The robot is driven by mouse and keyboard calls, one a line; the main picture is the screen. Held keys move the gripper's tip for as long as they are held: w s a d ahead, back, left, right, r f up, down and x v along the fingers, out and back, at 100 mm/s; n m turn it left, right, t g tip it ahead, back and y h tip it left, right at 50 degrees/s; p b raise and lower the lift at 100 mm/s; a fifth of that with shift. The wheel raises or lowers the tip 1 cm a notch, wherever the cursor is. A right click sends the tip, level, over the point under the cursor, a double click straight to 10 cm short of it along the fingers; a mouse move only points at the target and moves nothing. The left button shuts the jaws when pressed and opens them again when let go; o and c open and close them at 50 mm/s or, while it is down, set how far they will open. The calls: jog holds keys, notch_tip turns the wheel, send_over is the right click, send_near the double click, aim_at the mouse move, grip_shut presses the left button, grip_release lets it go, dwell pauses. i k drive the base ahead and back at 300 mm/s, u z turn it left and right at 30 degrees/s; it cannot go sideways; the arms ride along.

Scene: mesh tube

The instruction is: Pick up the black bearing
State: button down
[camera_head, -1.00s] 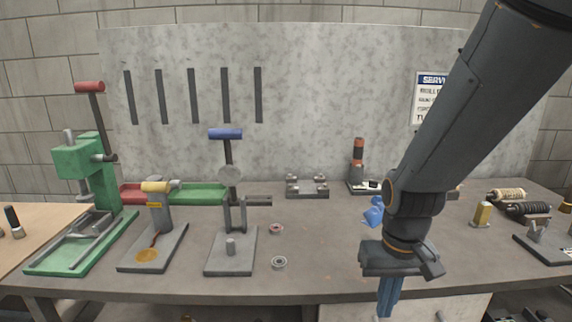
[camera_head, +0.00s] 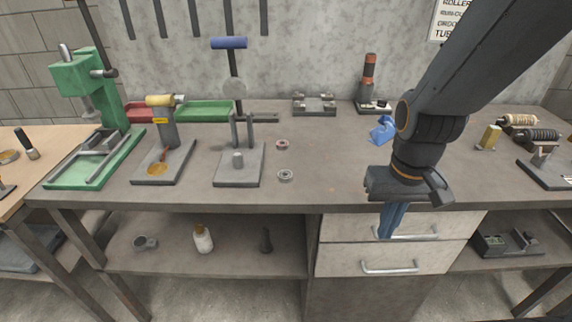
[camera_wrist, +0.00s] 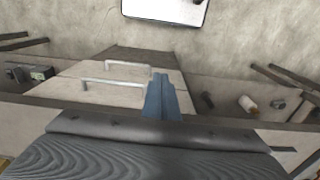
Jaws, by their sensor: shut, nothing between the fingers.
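Two small ring-shaped bearings lie on the workbench (camera_head: 330,185). The nearer bearing (camera_head: 285,175) is a grey ring with a dark middle, close to the front edge. The farther bearing (camera_head: 282,145) has a reddish middle. I cannot tell for sure which one is the black bearing. My gripper (camera_head: 391,232) points down in front of the bench edge, to the right of both bearings and apart from them. Its blue fingers are shut and empty. In the wrist view, the shut fingers (camera_wrist: 160,80) appear before the drawer fronts, and no bearing shows there.
Left of the bearings stand a blue-handled press (camera_head: 240,165), a yellow-handled press (camera_head: 165,150) and a green press (camera_head: 100,110). A blue crumpled cloth (camera_head: 382,129) lies behind my gripper. Drawers (camera_head: 345,228) and a shelf (camera_head: 220,262) with a bottle (camera_head: 202,239) are below. Bench around the bearings is clear.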

aim_at(284, 176)
jog(key=z, duration=2.05)
jog(key=k, duration=0.9)
jog(key=u, duration=1.55)
jog(key=i, duration=0.5)
